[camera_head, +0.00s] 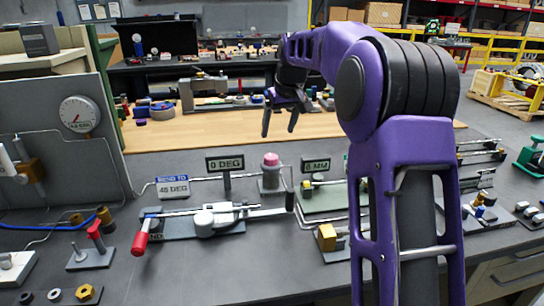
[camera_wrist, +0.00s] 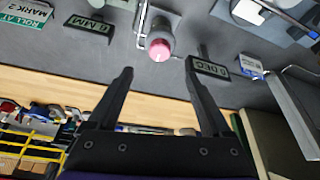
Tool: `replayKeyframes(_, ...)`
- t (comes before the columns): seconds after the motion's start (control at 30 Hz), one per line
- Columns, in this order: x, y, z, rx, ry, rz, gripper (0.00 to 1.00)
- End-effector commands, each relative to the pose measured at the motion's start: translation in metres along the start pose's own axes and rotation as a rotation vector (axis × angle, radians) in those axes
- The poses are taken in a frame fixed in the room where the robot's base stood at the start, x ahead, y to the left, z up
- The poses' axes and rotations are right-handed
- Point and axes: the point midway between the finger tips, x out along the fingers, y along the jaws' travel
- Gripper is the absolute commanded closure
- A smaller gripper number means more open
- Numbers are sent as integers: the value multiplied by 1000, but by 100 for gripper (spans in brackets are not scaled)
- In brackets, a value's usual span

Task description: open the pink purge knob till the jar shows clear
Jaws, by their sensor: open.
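The pink purge knob (camera_head: 271,159) sits on top of a grey metal post on a square base, at the back middle of the grey bench. It also shows in the wrist view (camera_wrist: 159,50), between and just beyond my two fingertips. My gripper (camera_head: 279,131) is open and empty, above and behind the knob in the head view. Its two dark fingers are spread wide in the wrist view (camera_wrist: 159,67) and appear apart from the knob. I cannot make out a jar or its colour for certain in either view.
A "0 DEG" sign (camera_head: 225,164) stands left of the knob and a "6 MM" sign (camera_head: 316,166) right. Thin metal pipes run beside the knob's post. A bending tool with a red handle (camera_head: 141,236) lies in front. A round gauge (camera_head: 80,115) hangs on the left panel.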

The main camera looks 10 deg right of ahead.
Motion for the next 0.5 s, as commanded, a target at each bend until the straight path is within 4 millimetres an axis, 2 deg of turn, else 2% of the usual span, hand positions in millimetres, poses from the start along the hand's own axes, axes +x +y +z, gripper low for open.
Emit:
replayKeyframes(0.03, 14, 0, 1, 0, -4, -1, 17)
replayKeyframes(0.3, 72, 0, 0, 0, -1, 0, 17)
replayKeyframes(0.5, 103, 0, 0, -1, -1, 1, 17)
